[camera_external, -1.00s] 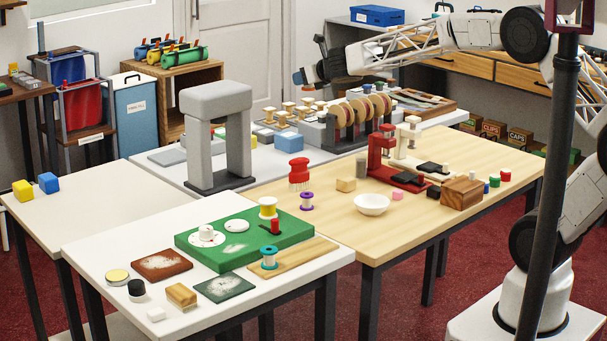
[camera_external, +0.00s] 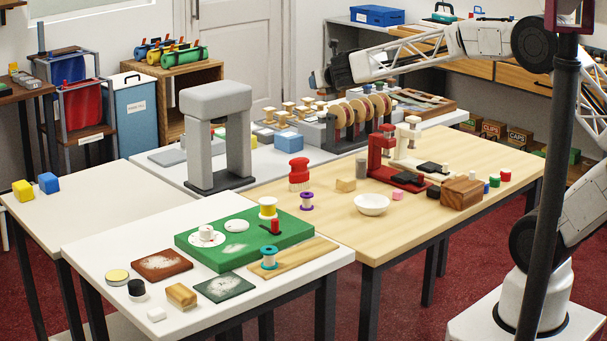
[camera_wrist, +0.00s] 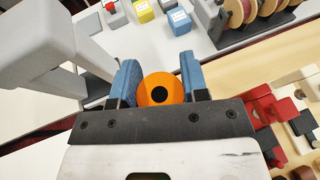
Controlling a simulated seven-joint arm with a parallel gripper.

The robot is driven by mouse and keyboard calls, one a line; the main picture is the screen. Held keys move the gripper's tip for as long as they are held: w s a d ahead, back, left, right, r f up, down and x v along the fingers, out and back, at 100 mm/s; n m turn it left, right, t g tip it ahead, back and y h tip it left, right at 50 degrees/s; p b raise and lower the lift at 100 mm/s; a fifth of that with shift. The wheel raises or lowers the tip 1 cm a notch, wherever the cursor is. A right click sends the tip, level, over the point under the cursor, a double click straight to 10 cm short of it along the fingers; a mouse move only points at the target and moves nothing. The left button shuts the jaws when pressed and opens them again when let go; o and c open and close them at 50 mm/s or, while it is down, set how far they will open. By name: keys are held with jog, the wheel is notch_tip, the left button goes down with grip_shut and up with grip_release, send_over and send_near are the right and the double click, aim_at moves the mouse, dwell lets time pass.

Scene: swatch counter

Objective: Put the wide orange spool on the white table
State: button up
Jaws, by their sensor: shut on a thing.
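The orange spool (camera_wrist: 160,90) shows end-on in the wrist view, a round orange face with a dark centre hole. My gripper (camera_wrist: 159,82) has its two blue fingers on either side of it, closed on it. In the external view my gripper (camera_external: 318,80) is in the air above the back table, and the spool cannot be made out there. A white table (camera_external: 90,237) stands at the front, bearing a green mat, and another white table (camera_external: 80,208) stands at the left. Which one the task means I cannot tell.
A grey arch (camera_external: 215,135) stands on the back table beside a rack of discs (camera_external: 362,112). The wooden table (camera_external: 330,225) holds a red stand (camera_external: 380,158), a white bowl (camera_external: 371,204) and a purple spool (camera_external: 307,201). The left white table is mostly bare, with yellow and blue blocks.

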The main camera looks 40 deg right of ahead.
jog(key=s+d+m+g+h, duration=0.3)
jog(key=s+m+g, duration=0.25)
jog(key=s, duration=0.65)
jog(key=s+d+r+m+g+h, duration=0.1)
jog(key=s+d+m+g+h, duration=0.35)
jog(key=s, duration=0.65)
jog(key=s+d+m+g+h, duration=0.2)
jog(key=s+m+g, duration=0.4)
jog(key=s, duration=0.6)
jog(key=shift+m+t, duration=0.3)
jog(key=shift+t, duration=0.1)
notch_tip(320, 180, down, 25)
jog(key=shift+a+r, duration=0.15)
jog(key=shift+w, duration=0.15)
jog(key=w+d, duration=0.1)
jog(key=w, duration=0.4)
jog(key=w+d+f, duration=0.1)
jog(key=w, duration=0.4)
jog(key=w+d, duration=0.2)
jog(key=w, duration=0.3)
jog(key=shift+w+f, duration=0.15)
jog(key=shift+f, duration=0.1)
jog(key=shift+f, duration=1.75)
